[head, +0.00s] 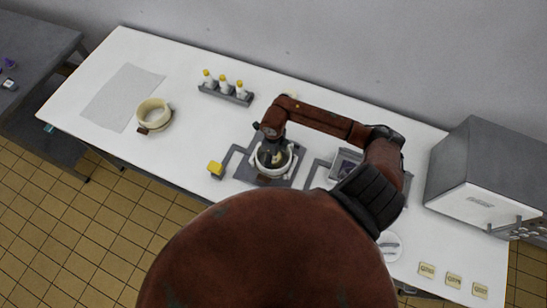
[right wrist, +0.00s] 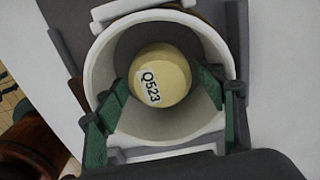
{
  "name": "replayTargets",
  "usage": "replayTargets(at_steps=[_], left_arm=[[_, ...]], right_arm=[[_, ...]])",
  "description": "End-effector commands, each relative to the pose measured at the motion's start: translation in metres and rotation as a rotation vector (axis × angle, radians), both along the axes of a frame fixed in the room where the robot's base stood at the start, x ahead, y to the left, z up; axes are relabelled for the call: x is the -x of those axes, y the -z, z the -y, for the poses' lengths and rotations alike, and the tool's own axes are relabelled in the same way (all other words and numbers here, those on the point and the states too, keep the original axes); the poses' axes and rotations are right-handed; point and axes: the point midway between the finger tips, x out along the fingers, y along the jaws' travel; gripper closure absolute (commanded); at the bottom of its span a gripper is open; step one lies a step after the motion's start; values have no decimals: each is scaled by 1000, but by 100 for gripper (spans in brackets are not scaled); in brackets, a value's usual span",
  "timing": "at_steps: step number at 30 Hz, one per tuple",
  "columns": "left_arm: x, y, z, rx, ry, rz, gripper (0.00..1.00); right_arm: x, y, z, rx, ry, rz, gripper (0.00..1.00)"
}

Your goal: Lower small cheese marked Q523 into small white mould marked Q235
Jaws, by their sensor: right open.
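The small cheese (right wrist: 160,77), pale yellow with a tag reading Q523, sits inside a round white mould (right wrist: 103,55) in the right wrist view. The mould's own marking cannot be read. My right gripper (right wrist: 168,88) is open, its green fingers reaching into the mould on either side of the cheese, with a gap showing at least on the right. In the head view the right gripper (head: 272,155) points down into the white mould (head: 287,168), mostly covering the cheese. My left gripper is not in view.
The mould stands on a grey plate. A yellow block (head: 215,168) is left of it. A rack (head: 226,94) of yellow-capped bottles stands behind. A cream cup-like vessel (head: 153,113) is at left near a grey sheet (head: 122,96). A large grey box (head: 490,175) and several marked tiles (head: 453,280) are at right.

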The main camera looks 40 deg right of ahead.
Motion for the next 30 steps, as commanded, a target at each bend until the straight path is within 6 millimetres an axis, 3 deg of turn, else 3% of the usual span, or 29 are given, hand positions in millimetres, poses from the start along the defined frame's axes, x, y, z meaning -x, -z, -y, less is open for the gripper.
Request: replayTargets(at_steps=[9,15,21,30], left_arm=[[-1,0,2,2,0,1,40],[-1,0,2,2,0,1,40],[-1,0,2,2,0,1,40],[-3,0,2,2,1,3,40]], right_arm=[[-3,-68,1,1,-3,9,28],[-2,-97,0,0,-2,7,28],[-1,-107,0,0,-1,3,28],[-1,-107,0,-1,0,4,28]])
